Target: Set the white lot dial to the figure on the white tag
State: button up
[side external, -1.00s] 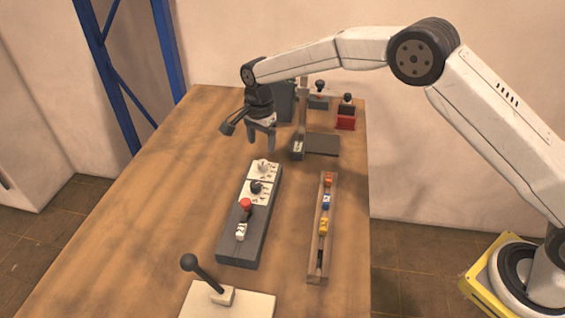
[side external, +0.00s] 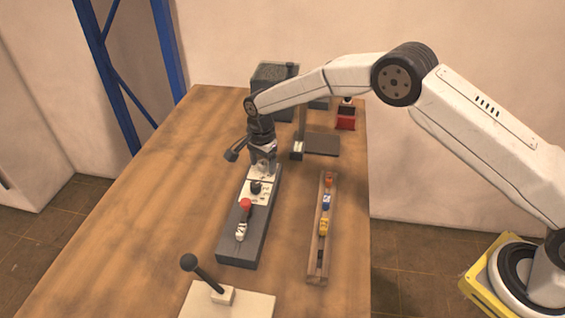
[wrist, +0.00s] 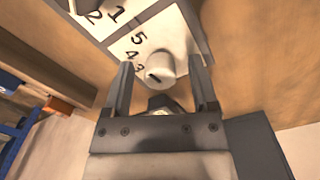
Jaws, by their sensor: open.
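In the side view my gripper (side external: 263,168) is low over the far end of the grey panel (side external: 237,245), mostly covering the white dial. I cannot make out a white tag with a readable figure.
The panel also carries a black knob (side external: 255,187), a red knob (side external: 246,204) and a white part (side external: 240,231). A wooden rack (side external: 317,262) with coloured pieces lies to the right. A black lever (side external: 204,275) stands in front. The table's left side is clear.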

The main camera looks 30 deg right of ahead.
grip_shut()
